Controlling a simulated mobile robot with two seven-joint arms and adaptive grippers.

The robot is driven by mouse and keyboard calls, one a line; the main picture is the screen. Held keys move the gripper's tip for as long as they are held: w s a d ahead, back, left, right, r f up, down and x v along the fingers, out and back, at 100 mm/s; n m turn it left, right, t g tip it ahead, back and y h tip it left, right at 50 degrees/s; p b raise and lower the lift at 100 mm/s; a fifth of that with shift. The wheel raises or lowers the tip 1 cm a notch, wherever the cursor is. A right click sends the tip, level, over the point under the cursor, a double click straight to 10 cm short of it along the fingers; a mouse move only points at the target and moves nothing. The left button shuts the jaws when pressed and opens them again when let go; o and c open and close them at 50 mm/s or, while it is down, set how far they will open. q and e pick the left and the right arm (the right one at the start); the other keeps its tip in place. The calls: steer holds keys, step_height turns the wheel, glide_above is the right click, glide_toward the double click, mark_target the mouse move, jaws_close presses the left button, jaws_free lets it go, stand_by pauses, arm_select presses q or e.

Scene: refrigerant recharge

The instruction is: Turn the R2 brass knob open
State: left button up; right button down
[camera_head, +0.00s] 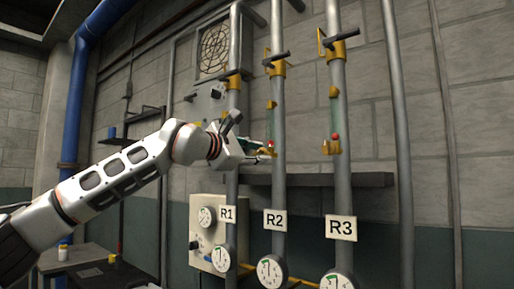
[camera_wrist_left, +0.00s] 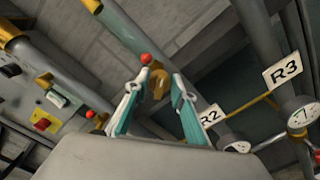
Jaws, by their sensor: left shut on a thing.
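The R2 pipe (camera_head: 279,185) is the middle one of three labelled grey pipes, with an R2 sign (camera_head: 275,220) low on it. My left gripper (camera_head: 264,154) reaches from the left to the brass fitting below the red ball (camera_head: 270,143) on this pipe. In the left wrist view, the brass knob (camera_wrist_left: 159,86) sits between the two teal-padded fingertips, and my left gripper (camera_wrist_left: 161,80) is shut on it. The red ball (camera_wrist_left: 146,59) shows just beyond the fingers. The gripper partly hides the knob in the head view. My right gripper is not in view.
The R1 (camera_head: 227,213) and R3 (camera_head: 341,228) pipes stand close on either side. A black-handled valve (camera_head: 276,60) is higher on R2. A dark shelf (camera_head: 330,180) runs behind the pipes. Round gauges (camera_head: 271,270) sit below. A small table (camera_head: 90,270) is at lower left.

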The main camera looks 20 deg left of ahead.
arm_select(q)
steer(key=m+p, duration=0.1)
steer(key=m, duration=0.1)
steer(key=shift+m, duration=0.4)
steer(key=m+p, duration=0.1)
steer(key=m, duration=0.2)
steer(key=shift+m, duration=0.3)
steer(key=shift+f+m, duration=0.1)
steer(key=shift+m, duration=0.2)
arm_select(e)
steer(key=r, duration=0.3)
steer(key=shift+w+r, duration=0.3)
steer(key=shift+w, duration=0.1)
arm_select(q)
steer(key=shift+p, duration=0.3)
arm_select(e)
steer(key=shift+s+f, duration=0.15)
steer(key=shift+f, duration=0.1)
arm_select(q)
steer(key=o, duration=1)
steer(key=shift+o, duration=0.2)
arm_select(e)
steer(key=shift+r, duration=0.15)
